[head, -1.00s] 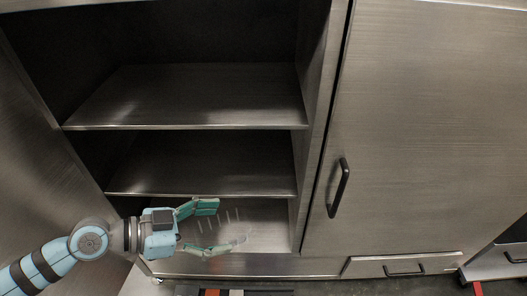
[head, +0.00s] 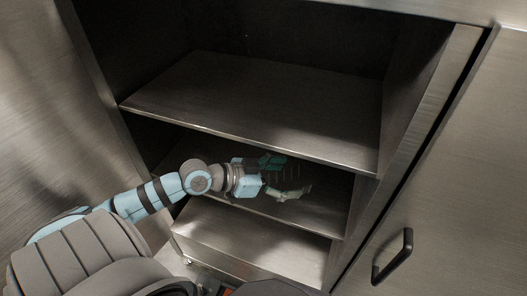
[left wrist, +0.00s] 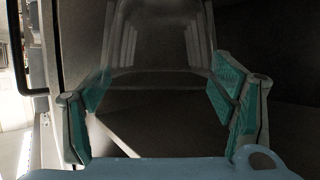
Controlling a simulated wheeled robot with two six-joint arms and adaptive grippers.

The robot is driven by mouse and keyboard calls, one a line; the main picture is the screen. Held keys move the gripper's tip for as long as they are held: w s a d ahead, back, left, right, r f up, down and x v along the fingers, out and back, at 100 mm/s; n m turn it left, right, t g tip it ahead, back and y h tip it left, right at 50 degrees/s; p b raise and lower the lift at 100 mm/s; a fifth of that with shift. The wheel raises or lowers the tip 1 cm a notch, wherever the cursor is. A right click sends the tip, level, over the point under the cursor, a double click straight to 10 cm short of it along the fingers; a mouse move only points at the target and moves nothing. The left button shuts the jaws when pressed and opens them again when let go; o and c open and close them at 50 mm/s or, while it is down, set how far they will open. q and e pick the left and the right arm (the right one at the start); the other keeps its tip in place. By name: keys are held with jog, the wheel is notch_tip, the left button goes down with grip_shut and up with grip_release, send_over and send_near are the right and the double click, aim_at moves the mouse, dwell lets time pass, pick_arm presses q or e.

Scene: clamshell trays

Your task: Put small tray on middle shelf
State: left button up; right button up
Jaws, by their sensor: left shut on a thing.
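The small tray is a clear, ribbed plastic clamshell. It shows faintly at my left gripper (head: 277,178) in the head view, and as a see-through tray (left wrist: 160,40) between the fingers in the left wrist view. My left gripper is shut on it, with one green-padded finger on each side. The gripper is in the opening above the middle shelf (head: 318,212), under the upper shelf (head: 260,105). I cannot tell whether the tray touches the middle shelf. My right gripper is not in view.
The metal cabinet has a bottom level (head: 250,238) below the middle shelf. A closed door with a black handle (head: 392,257) stands at right. The upper shelf edge lies just above my left arm. The visible shelves look bare.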

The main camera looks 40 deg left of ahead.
pick_arm(q)
jog(key=w+a+f+n+t+y+b, duration=0.1)
jog(key=w+a+f+n+y, duration=0.2)
jog(key=w+a+n+y, duration=0.3)
jog(key=w+a+f+n+y, duration=0.2)
jog(key=w+a+n+y, duration=0.3)
jog(key=a, duration=0.4)
jog(key=shift+m, duration=0.6)
jog(key=f+b, duration=0.3)
jog(key=f, duration=0.6)
jog(key=shift+w+f, duration=0.1)
jog(key=shift+w, duration=0.1)
jog(key=shift+t, duration=0.3)
jog(key=shift+c, duration=0.3)
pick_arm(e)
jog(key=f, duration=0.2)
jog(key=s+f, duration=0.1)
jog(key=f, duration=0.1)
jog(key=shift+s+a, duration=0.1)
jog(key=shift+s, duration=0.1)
pick_arm(q)
jog(key=o, duration=0.8)
